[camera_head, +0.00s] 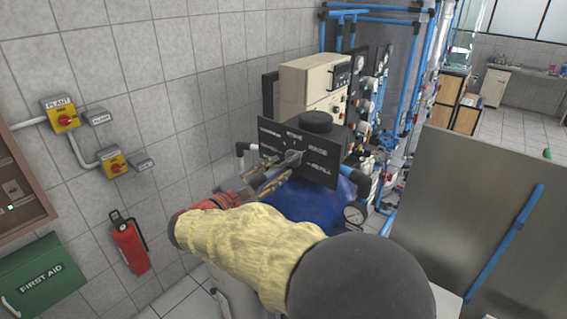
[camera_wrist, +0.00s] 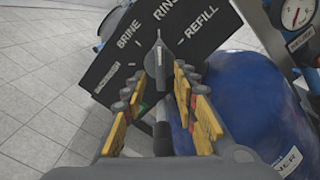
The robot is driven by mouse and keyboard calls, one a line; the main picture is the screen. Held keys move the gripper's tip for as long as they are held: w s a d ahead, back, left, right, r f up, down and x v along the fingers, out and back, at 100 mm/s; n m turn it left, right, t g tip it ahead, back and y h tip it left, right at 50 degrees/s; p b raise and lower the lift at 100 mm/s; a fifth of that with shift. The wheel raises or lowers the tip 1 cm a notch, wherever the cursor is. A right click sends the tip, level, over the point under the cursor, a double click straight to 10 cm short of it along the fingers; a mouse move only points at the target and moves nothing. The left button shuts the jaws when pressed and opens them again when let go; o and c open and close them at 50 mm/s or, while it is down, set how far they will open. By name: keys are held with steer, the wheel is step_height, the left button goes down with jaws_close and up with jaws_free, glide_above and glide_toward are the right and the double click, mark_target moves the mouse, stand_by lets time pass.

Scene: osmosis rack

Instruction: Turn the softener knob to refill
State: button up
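The softener knob (camera_wrist: 158,56) is a grey pointer on a black panel (camera_wrist: 197,60) with white labels, among them BRINE, RINSE and REFILL. The knob also shows in the head view (camera_head: 292,158), on the panel (camera_head: 322,160) above the blue tank. My gripper (camera_wrist: 160,78) is open, its yellow fingers apart with the tips close to the panel, one on each side of the knob's lower part. I cannot tell whether either finger touches it.
The blue softener tank (camera_wrist: 232,105) bulges close to the right of my fingers. A pressure gauge (camera_wrist: 294,14) and pipes stand beyond it. A beige control box (camera_head: 307,88) is behind the panel. A grey sheet (camera_head: 465,200) stands at right. The tiled wall and fire extinguisher (camera_head: 130,245) are at left.

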mark_target(286, 163)
steer(key=shift+x, duration=1.1)
steer(key=shift+w+d, duration=0.45)
steer(key=shift+c, duration=0.5)
jaws_close()
